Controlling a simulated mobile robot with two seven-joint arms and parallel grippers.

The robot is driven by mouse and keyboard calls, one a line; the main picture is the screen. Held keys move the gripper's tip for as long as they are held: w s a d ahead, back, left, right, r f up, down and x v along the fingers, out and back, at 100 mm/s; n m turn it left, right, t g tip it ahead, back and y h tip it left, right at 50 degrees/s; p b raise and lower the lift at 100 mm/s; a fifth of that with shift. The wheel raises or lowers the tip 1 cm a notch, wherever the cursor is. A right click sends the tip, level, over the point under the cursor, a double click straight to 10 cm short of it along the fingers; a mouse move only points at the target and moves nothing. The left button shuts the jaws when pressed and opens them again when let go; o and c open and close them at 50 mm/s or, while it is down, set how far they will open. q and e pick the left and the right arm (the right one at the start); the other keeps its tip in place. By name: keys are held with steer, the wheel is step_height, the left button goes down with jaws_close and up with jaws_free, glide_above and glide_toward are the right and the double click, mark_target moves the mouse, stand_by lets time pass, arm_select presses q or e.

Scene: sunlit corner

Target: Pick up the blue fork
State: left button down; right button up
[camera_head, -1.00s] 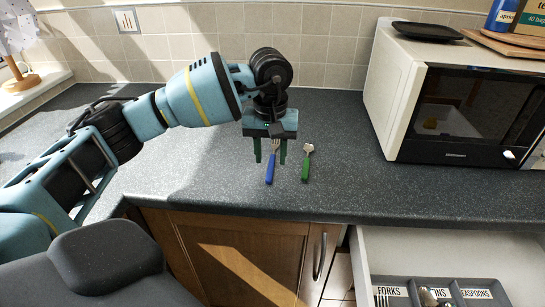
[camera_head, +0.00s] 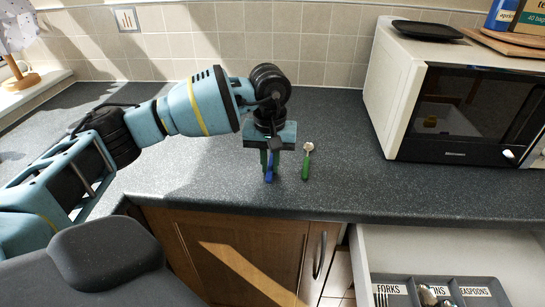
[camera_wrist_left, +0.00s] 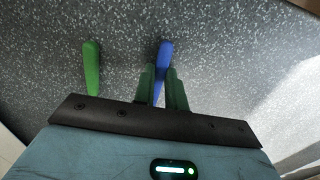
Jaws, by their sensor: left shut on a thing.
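The blue fork (camera_head: 269,177) is on the grey counter, and its handle points toward the front edge. My left gripper (camera_head: 270,168) is over it, fingers pointing down and shut on the fork. In the left wrist view the blue handle (camera_wrist_left: 164,58) shows between and beyond the gripper fingers (camera_wrist_left: 163,85). The fork's head is hidden by the gripper. I cannot tell whether the fork is lifted off the counter. My right gripper is not in view.
A green-handled spoon (camera_head: 306,165) lies just right of the fork; its handle also shows in the left wrist view (camera_wrist_left: 91,68). A microwave (camera_head: 455,110) stands at the right. An open drawer below holds a tray (camera_head: 450,300) with labelled compartments, one marked FORKS. The left counter is clear.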

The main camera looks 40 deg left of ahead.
arm_select(q)
steer(key=shift+r, duration=0.1)
steer(key=shift+r, duration=0.45)
steer(key=shift+s+d+r, duration=0.1)
steer(key=shift+d+r, duration=0.2)
steer(key=shift+r, duration=0.35)
steer(key=shift+s+d+r, duration=0.1)
steer(key=shift+d+r, duration=0.15)
steer(key=shift+r, duration=0.35)
steer(key=s+d+b, duration=0.1)
steer(key=s+d, duration=0.2)
steer(key=d, duration=0.3)
steer(key=s+d+r, duration=0.1)
steer(key=s+d, duration=0.3)
steer(key=d, duration=0.3)
steer(key=shift+r+b, duration=0.2)
steer(key=shift+b, duration=0.15)
steer(key=shift+d, duration=0.1)
